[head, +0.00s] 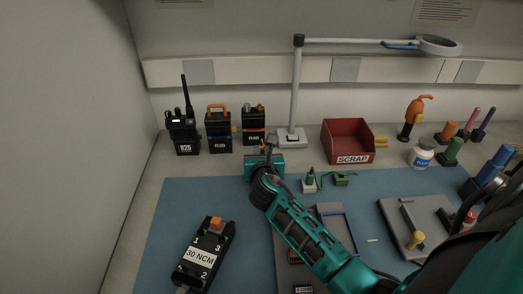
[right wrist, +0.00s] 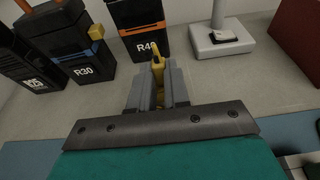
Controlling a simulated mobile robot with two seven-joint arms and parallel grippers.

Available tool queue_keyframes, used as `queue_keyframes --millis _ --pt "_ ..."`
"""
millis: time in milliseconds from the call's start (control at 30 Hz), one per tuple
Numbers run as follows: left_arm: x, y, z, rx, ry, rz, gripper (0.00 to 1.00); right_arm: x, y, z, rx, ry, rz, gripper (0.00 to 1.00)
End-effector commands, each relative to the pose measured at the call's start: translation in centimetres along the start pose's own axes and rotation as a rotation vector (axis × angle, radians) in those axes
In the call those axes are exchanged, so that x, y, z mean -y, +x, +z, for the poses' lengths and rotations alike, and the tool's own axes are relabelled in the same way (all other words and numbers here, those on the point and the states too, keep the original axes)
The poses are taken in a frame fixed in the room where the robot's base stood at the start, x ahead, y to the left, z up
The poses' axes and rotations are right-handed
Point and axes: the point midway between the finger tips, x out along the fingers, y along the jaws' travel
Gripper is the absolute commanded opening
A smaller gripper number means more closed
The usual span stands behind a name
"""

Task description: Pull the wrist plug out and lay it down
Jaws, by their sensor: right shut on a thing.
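My right gripper (head: 267,148) reaches in from the lower right, its teal body over the far edge of the blue mat. In the right wrist view, the gripper (right wrist: 158,86) is shut on a small yellow piece (right wrist: 158,66), apparently the wrist plug, whose tip sticks out between the grey fingers. The yellow piece lies in front of the R40 radio in that view. The fingers hide its lower part, and I cannot tell whether it sits in a socket. My left gripper is not in view.
Radios R25 (head: 184,133), R30 (head: 219,134) and R40 (head: 253,127) stand at the back left. A lamp base (head: 291,139) and a red scrap bin (head: 347,142) stand right of them. A 30 NCM device (head: 203,256) lies on the blue mat (head: 165,215); mat around it is bare.

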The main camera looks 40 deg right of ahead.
Motion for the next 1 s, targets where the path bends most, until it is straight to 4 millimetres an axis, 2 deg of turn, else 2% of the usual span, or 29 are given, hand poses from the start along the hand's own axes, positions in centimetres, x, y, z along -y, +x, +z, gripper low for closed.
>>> queue_keyframes --millis 1000 --pt "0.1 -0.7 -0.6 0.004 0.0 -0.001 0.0 0.0 -0.4 1.3 0.001 -0.001 0.0 0.0"
